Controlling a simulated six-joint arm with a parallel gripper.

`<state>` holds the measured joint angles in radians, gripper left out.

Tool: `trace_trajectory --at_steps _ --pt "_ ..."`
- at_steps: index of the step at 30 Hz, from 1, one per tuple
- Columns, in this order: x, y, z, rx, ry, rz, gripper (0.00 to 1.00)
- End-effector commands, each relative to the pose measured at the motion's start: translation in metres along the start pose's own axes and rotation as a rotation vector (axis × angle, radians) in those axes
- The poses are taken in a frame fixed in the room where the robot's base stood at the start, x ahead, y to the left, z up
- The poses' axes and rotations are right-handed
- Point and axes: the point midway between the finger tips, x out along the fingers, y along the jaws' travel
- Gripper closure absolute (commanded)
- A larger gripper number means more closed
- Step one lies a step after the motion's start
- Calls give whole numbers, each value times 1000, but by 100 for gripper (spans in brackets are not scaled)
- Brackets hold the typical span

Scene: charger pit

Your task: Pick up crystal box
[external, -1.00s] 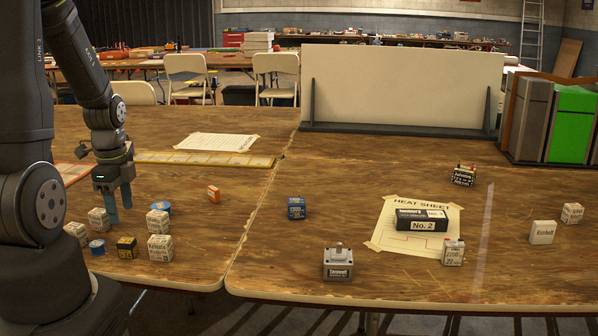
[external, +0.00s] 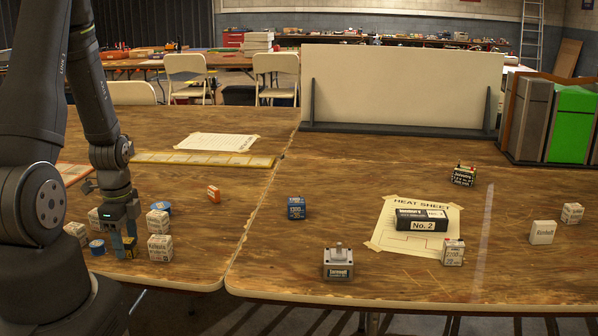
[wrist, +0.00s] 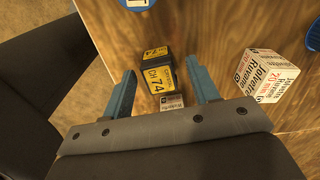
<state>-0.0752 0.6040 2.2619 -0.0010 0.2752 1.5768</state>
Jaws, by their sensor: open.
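The crystal box (wrist: 159,78) is a small black box with a yellow label reading CH 74. In the wrist view it lies between the two blue fingers of my gripper (wrist: 161,72), with space visible on both sides. In the external view my gripper (external: 123,248) points down at the left table, and its fingers partly hide the crystal box (external: 129,253). The gripper is open and holds nothing. Whether a finger touches the box cannot be told.
A white printed box (wrist: 266,77) stands just right of the fingers, also in the external view (external: 160,248). Other white boxes (external: 76,233) and blue round tins (external: 97,247) stand close by. An orange box (external: 214,192) lies farther right, with bare wood around it.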

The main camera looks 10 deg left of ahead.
Motion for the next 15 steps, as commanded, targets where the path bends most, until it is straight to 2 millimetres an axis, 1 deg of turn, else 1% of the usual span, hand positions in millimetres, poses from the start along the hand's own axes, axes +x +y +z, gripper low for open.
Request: trace_trajectory --at_steps 4,11,14,15 --pt "6 0 0 0 0 1 45" --pt "6 0 0 0 0 -1 45" --pt "6 0 0 0 0 -1 63" --pt "6 0 0 0 0 -1 71"
